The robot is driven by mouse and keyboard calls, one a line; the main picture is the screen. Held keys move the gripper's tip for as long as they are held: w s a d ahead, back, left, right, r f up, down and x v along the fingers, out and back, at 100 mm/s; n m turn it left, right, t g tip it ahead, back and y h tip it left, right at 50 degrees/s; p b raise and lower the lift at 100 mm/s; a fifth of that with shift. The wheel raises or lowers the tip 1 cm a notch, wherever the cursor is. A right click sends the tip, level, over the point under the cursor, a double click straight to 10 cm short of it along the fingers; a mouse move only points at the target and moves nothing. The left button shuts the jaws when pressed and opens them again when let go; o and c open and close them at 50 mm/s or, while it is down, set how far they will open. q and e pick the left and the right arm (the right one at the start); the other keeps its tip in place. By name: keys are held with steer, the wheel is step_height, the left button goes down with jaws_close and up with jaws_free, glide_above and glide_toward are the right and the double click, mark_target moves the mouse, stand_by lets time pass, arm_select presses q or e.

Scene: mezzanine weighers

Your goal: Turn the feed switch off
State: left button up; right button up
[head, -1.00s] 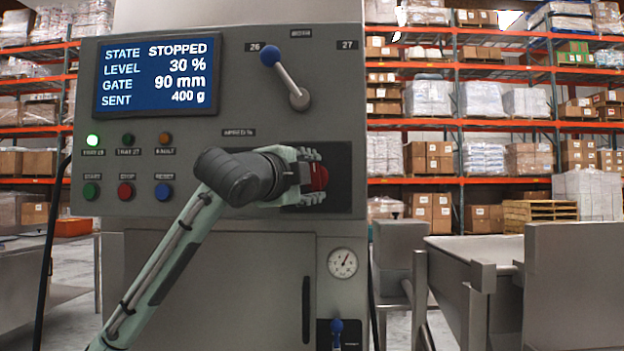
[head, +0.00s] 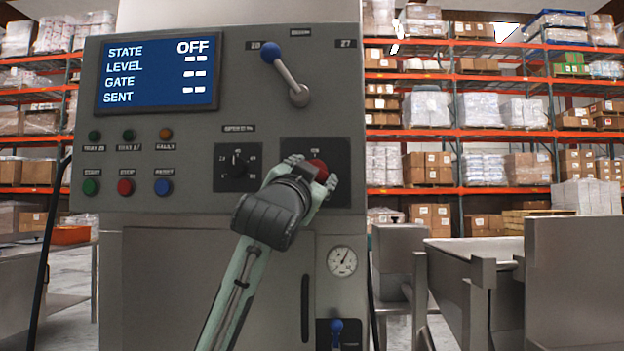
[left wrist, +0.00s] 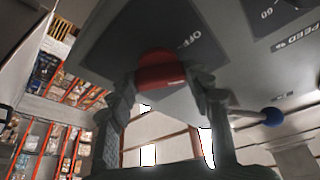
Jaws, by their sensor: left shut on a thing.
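The red feed switch knob (head: 319,170) sits on a black plate at the panel's lower right, with an "ON" label above it. My left gripper (head: 314,174) is shut on the knob and covers much of the plate. In the left wrist view the red knob (left wrist: 160,70) is between the two fingers (left wrist: 162,88), and "OFF" is printed on the plate beside it. The display (head: 158,72) reads STATE OFF, with dashes for level, gate and sent. My right gripper is in neither view.
A speed dial (head: 237,165) is left of the switch. A blue-knobbed lever (head: 286,76) is above. Lamps and push buttons (head: 126,187) are at the left. A gauge (head: 342,261) and small blue-topped valve (head: 336,327) are below. A metal hopper (head: 470,255) stands right.

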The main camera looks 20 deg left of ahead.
arm_select(q)
steer(key=n+y, duration=0.2)
steer(key=n, duration=0.2)
steer(key=n+y+b, duration=0.1)
steer(key=n+y, duration=0.1)
steer(key=n, duration=0.2)
steer(key=shift+w+d+f+n, duration=0.1)
steer(key=shift+d+f+n, duration=0.1)
steer(key=shift+n, duration=0.1)
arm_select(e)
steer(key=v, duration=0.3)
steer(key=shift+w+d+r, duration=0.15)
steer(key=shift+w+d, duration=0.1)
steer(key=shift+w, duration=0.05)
arm_select(q)
steer(key=shift+r+n+y, duration=0.1)
steer(key=shift+n+y, duration=0.2)
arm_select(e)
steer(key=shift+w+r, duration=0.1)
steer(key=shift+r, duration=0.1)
arm_select(q)
steer(key=o, duration=1.2)
steer(key=shift+c, duration=0.2)
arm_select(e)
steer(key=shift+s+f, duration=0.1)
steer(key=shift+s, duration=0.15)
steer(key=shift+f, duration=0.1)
